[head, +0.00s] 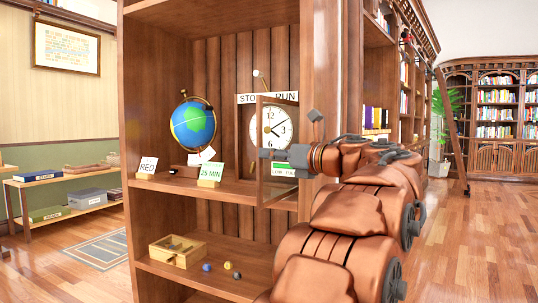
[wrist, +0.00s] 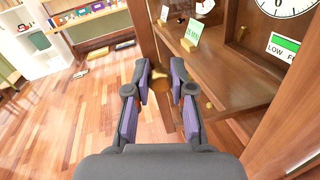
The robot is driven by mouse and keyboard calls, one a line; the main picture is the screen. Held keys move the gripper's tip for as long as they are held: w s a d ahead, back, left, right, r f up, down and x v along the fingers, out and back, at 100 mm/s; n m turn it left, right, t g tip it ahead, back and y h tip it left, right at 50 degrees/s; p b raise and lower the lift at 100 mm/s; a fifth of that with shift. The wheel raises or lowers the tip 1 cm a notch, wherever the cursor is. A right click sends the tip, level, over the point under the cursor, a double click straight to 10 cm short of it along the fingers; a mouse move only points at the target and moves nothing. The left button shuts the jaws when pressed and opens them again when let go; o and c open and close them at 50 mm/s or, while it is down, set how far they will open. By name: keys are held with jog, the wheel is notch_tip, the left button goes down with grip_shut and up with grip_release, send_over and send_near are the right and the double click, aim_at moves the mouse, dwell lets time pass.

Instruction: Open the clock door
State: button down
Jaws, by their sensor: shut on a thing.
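The clock (head: 276,123) has a white round face under a "STOP / RUN" sign on the bookcase shelf. Its face also shows at the top right of the wrist view (wrist: 288,5). The clock door (head: 260,190) is a thin wooden frame that stands swung out from the clock, its lower part reaching past the shelf's front edge. My gripper (head: 268,154) is at the door's free left side. In the wrist view its purple-padded fingers (wrist: 161,84) are closed around a small brass-brown part of the door; the exact contact is partly hidden.
A globe (head: 193,125), a "RED" card (head: 147,166) and a "25 MIN" card (head: 210,172) stand left of the door. A wooden box (head: 177,252) and small balls (head: 228,265) are on the lower shelf. Open wooden floor (wrist: 70,120) lies in front of the bookcase.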

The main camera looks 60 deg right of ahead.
jog(key=shift+s+r, duration=0.1)
jog(key=shift+r, duration=0.05)
jog(key=c, duration=1)
grip_release()
jog(key=v, duration=1.2)
